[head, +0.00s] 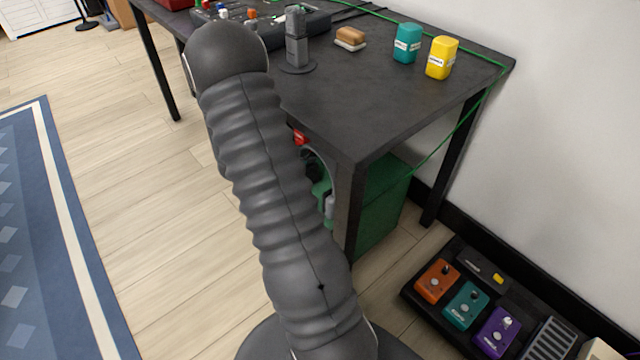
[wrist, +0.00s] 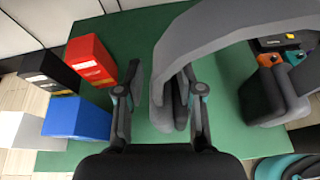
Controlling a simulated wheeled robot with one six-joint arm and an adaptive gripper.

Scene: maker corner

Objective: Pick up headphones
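The grey headphones (wrist: 215,35) rest on a green surface (wrist: 225,128) in the wrist view. Their wide band arches across the top right. One ear cup (wrist: 170,105) is near the middle and the other (wrist: 272,98) is at the right. My gripper (wrist: 162,90) is open, with its fingers on either side of the middle ear cup. A gap shows at the left finger; the right finger is close to the cup, and I cannot tell whether it touches.
Left of my gripper stand a red box (wrist: 92,62), a black box (wrist: 50,70) and a blue box (wrist: 78,118). The dark table (head: 350,105) is above the green box (head: 385,205). A pedal board (head: 415,293) lies on the floor at right.

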